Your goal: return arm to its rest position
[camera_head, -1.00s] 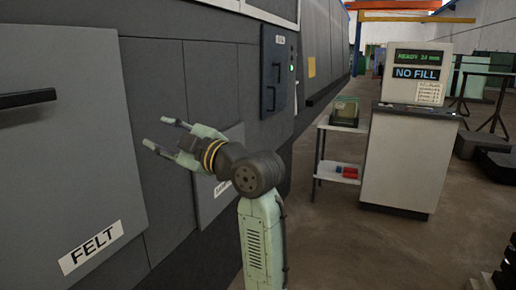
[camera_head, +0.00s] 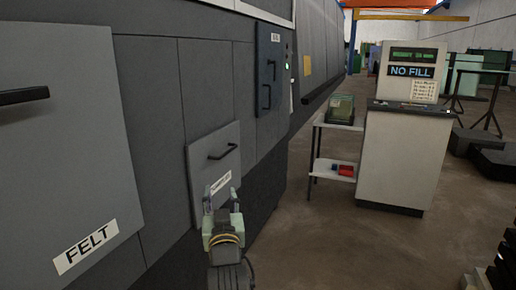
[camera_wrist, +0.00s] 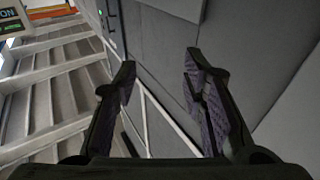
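My gripper (camera_head: 222,199) is low in the head view, in front of the lower part of the grey washer wall (camera_head: 155,105). Its two fingers point up and away, just below a small grey door (camera_head: 215,160) with a dark handle and a white label. In the wrist view my gripper (camera_wrist: 165,85) shows both fingers spread apart, with nothing between them. The wrist view looks past the fingers at grey panels. Most of my arm is below the head view's edge.
A large panel labelled FELT (camera_head: 60,150) is at the left. A dark-blue cabinet door (camera_head: 270,75) is further along the wall. A shelf cart (camera_head: 335,125) and a console reading NO FILL (camera_head: 405,145) stand at the right. The floor (camera_head: 330,240) between is clear.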

